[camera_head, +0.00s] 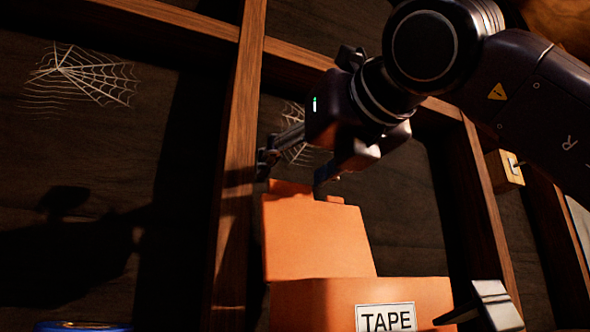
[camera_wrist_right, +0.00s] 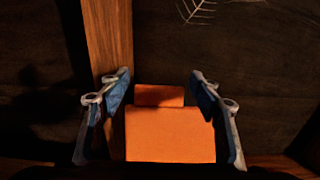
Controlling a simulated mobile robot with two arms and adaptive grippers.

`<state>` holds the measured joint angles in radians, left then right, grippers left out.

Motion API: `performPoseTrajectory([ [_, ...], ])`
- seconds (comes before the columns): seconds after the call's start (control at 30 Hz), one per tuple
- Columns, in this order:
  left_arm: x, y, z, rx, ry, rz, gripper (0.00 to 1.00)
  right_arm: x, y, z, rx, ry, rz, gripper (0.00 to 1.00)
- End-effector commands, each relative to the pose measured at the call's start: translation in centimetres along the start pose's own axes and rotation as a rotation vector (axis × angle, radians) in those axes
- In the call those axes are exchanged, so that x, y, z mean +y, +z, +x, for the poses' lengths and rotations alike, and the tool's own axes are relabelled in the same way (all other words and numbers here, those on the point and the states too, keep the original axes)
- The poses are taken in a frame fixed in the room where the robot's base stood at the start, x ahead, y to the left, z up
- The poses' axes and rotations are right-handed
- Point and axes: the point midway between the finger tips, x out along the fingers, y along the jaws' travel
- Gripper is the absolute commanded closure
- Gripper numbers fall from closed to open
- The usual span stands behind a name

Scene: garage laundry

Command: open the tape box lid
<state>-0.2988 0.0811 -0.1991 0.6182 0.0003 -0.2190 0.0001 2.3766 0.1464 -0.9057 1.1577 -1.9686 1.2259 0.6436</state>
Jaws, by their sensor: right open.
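The orange tape box (camera_head: 320,296) is at the bottom of the head view, with a white TAPE label (camera_head: 386,317) on its front. Its lid (camera_head: 315,238) stands raised at the back, tilted up, with small tabs on its top edge. My right gripper (camera_head: 296,172) is just above the lid's top edge, pointing down, open and empty. In the right wrist view the lid (camera_wrist_right: 170,135) and its tab lie between the two spread fingers; I cannot tell whether either finger touches it. The box interior is hidden. My left gripper is not in view.
Wooden studs (camera_head: 238,150) and dark wall panels stand close behind the box. A cobweb (camera_head: 85,73) hangs at upper left. A blue-rimmed round object (camera_head: 85,326) is at the bottom left. A grey-white angled piece (camera_head: 494,303) juts up right of the label.

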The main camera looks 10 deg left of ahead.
Motion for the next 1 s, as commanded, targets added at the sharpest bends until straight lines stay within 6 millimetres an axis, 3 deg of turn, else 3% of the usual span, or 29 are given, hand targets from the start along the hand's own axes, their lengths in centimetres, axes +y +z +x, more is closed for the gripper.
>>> performPoseTrajectory([
  [0.3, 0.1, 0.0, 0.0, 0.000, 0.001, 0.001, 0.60, -0.2, 0.1, -6.7, -0.005, -0.003, -0.001, 0.42],
  [0.5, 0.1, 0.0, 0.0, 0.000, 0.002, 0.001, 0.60, -0.1, 0.1, -9.7, -0.005, -0.002, 0.000, 0.42],
  [0.7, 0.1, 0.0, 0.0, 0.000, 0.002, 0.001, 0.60, -0.1, 0.0, -10.7, -0.002, -0.002, 0.000, 0.42],
  [1.0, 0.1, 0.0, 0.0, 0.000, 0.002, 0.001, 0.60, -0.1, 0.1, -10.7, -0.002, -0.002, 0.001, 0.42],
])
